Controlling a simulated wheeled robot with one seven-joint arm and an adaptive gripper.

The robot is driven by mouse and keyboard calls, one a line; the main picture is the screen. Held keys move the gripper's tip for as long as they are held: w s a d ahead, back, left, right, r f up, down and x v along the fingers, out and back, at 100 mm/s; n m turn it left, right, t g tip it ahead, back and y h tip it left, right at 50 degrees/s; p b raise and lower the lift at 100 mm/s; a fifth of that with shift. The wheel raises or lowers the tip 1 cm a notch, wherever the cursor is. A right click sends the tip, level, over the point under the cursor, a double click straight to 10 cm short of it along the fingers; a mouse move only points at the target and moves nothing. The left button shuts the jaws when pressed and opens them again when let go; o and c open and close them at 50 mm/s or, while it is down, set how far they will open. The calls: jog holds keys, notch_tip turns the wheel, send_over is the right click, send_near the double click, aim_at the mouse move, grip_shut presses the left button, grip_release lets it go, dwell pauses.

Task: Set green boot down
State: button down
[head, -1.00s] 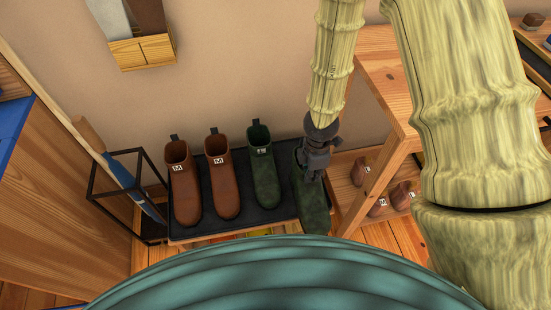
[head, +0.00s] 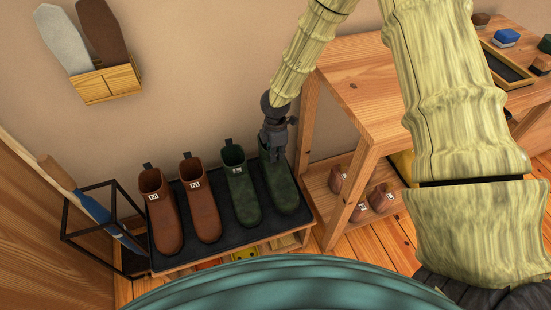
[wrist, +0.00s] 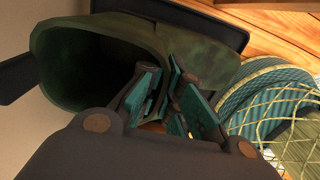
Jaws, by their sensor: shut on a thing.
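My gripper (head: 273,150) is shut on the green boot (head: 281,190), at the top of its shaft. The boot is upright at the right end of the black tray (head: 222,241), toe toward me. I cannot tell whether its sole touches the tray. In the wrist view the boot's wide opening (wrist: 95,65) faces the camera, and the gripper's teal-padded fingers (wrist: 162,92) are at its rim. Another green boot (head: 241,188) stands just left of the held one. My gripper hides part of the held boot's shaft.
Two brown boots (head: 162,212) (head: 202,201) stand on the tray's left. A black wire-frame stand (head: 92,238) is left of the tray. A wooden table (head: 365,105) stands close on the right, with small brown shoes (head: 360,211) on its lower shelf.

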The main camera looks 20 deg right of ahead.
jog(key=shift+w+f+b, duration=0.2)
jog(key=shift+f, duration=0.7)
jog(key=shift+w+f+b, duration=0.15)
jog(key=shift+w+f, duration=0.05)
jog(key=shift+f, duration=0.65)
jog(key=c, duration=1.6)
grip_release()
jog(key=shift+f, duration=0.1)
